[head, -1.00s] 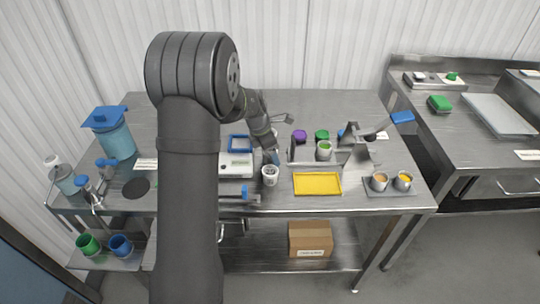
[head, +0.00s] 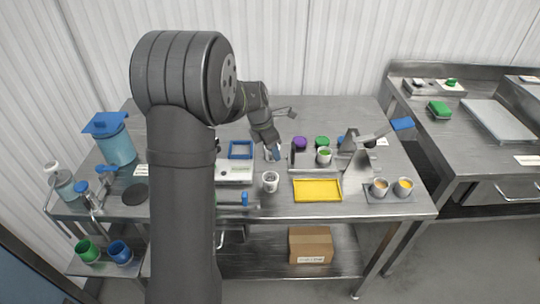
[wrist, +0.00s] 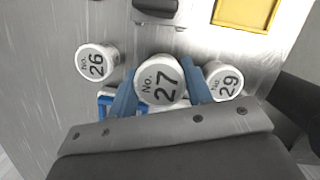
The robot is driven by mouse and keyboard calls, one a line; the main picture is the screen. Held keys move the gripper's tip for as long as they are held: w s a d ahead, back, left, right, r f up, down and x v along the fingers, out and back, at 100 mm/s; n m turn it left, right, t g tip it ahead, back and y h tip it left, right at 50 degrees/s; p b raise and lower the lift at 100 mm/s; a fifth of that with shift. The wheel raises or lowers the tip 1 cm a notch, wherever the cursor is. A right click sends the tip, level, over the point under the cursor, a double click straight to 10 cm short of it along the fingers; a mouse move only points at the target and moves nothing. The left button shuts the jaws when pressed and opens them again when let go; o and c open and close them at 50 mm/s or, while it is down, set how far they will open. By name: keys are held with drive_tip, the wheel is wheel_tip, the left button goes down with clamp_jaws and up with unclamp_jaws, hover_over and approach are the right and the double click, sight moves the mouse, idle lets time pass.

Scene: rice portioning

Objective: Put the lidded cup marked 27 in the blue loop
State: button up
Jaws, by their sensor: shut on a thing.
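The lidded cup marked 27 (wrist: 161,80) is between the blue fingertips of my gripper (wrist: 160,92) in the wrist view, its white lid facing the camera. My gripper is shut on it. In the head view my gripper (head: 272,152) is right of the blue loop (head: 230,151), behind the front of the table; the cup is mostly hidden there. The blue loop is a square outline lying behind the white scale. Whether the held cup touches the table is not clear.
Lidded cups marked 26 (wrist: 97,62) and 29 (wrist: 223,80) stand close on either side of the held cup. A white cup (head: 270,182) stands nearer the front, beside the scale (head: 234,172). A yellow tray (head: 317,199) lies at front right.

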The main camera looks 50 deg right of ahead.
drive_tip(key=s+r, duration=0.6)
drive_tip(key=s, duration=0.5)
drive_tip(key=w+a+r+m+y, duration=0.1)
drive_tip(key=w+a+r+m, duration=0.2)
drive_tip(key=w+a+m, duration=0.2)
drive_tip(key=w+a+r+m+y, duration=0.2)
drive_tip(key=w+a+r+m, duration=0.2)
drive_tip(key=w+m, duration=0.4)
drive_tip(key=w+a+r+m+g+y, duration=0.1)
drive_tip(key=w+a+r+m+y, duration=0.1)
drive_tip(key=w+a+r+m, duration=0.2)
drive_tip(key=shift+w+a+m, duration=1.2)
drive_tip(key=shift+w+m, duration=0.35)
drive_tip(key=shift+m, duration=0.75)
